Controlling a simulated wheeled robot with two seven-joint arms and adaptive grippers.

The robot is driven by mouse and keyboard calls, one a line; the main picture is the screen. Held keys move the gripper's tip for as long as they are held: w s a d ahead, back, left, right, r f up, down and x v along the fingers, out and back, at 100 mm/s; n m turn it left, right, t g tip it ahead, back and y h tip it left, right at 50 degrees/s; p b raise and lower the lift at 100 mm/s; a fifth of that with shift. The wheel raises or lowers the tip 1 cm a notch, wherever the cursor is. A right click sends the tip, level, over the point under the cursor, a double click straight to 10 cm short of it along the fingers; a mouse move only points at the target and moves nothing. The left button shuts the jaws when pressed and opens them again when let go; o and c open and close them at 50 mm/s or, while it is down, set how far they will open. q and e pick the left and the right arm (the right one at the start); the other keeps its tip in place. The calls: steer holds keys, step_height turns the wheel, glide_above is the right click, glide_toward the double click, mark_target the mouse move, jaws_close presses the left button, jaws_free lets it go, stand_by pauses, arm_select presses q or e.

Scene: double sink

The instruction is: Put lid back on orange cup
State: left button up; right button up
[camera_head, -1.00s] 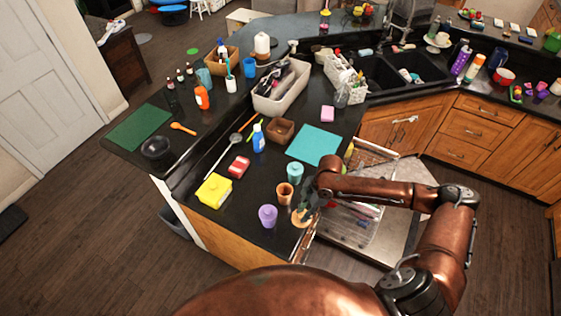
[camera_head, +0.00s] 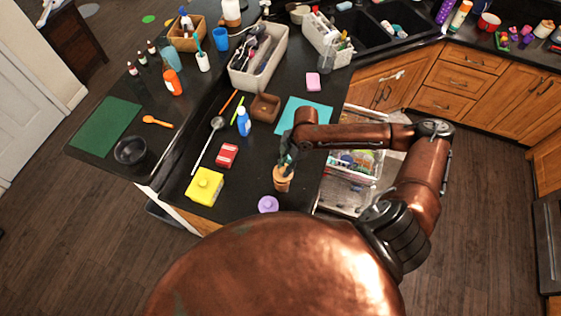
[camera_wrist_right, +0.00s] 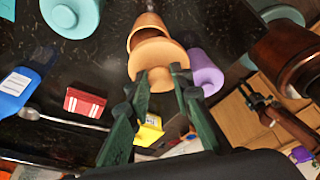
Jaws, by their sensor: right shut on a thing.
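The orange cup (camera_head: 281,185) stands upright on the black counter, near its front edge. My right gripper (camera_head: 287,163) is shut on the orange lid (camera_wrist_right: 160,60), which is over the cup's mouth. In the right wrist view, the cup (camera_wrist_right: 148,22) shows behind the lid, and a dark part of its opening is visible beside the lid's edge. The lid looks tilted and not flush with the rim; I cannot tell whether they touch. My right gripper's fingers (camera_wrist_right: 161,78) hold the lid by its knob. My left gripper is not in view.
A purple lidded cup (camera_head: 268,204) stands close by, also in the wrist view (camera_wrist_right: 205,72). A teal lidded container (camera_wrist_right: 70,12) is near too. A yellow box (camera_head: 204,187), red box (camera_head: 227,155) and blue bottle (camera_head: 243,122) lie to the left. An open drawer (camera_head: 350,180) is at right.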

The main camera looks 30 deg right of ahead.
steer(key=shift+s+f+b, duration=0.15)
steer(key=shift+f+b, duration=0.55)
steer(key=shift+b, duration=0.05)
steer(key=shift+w+f+b, duration=0.8)
steer(key=shift+w+f, duration=0.2)
steer(key=shift+f, duration=0.15)
steer(key=shift+s+f+b, duration=0.2)
steer(key=shift+f+b, duration=0.2)
steer(key=shift+f, duration=0.35)
steer(key=shift+w+f, duration=0.15)
steer(key=shift+f, duration=0.25)
steer(key=shift+r, duration=0.1)
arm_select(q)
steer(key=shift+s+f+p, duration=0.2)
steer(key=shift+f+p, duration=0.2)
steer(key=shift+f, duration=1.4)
